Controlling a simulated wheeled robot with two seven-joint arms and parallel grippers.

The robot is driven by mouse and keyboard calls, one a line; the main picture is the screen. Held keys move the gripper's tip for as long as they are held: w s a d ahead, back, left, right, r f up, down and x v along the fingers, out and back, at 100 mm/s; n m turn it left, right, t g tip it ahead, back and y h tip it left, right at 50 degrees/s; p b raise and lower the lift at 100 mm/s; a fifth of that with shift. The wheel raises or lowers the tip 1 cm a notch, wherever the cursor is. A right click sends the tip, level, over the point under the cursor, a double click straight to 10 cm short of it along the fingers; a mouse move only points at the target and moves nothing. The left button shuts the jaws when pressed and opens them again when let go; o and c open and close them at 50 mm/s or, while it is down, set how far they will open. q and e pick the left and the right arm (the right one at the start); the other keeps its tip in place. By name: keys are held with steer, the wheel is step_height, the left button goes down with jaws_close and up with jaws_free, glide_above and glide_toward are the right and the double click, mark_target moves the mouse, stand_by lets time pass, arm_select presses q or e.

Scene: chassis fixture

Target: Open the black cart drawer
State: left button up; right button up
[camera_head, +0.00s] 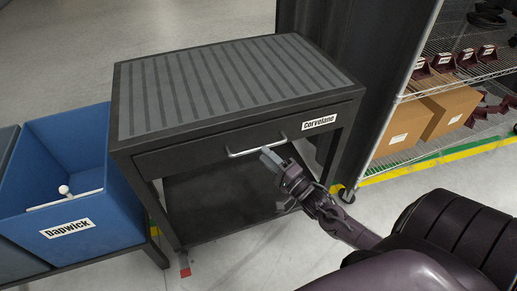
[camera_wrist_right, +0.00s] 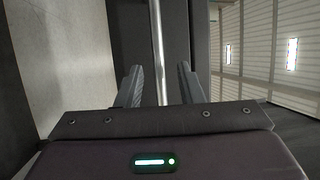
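The black cart (camera_head: 126,125) stands in the middle of the head view, with a ribbed grey top. Its drawer (camera_head: 190,157) is under the top, and its front looks flush with the cart frame. The silver bar handle (camera_head: 245,152) runs across the drawer front. My right gripper (camera_head: 270,156) is at the right part of the handle. In the right wrist view its two fingers (camera_wrist_right: 160,88) are apart, with the handle bar (camera_wrist_right: 157,45) running between them, and gaps show on both sides. My left gripper is not in view.
A blue bin (camera_head: 75,200) labelled Dapwick stands left of the cart and holds a white item. A wire shelf (camera_head: 400,98) with brown boxes (camera_head: 450,108) and dark red parts is at the right. Grey floor (camera_head: 245,268) is open in front of the cart.

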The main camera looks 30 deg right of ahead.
mark_target(258, 149)
steer(key=shift+x, duration=2.2)
steer(key=shift+f, duration=0.15)
jaws_close()
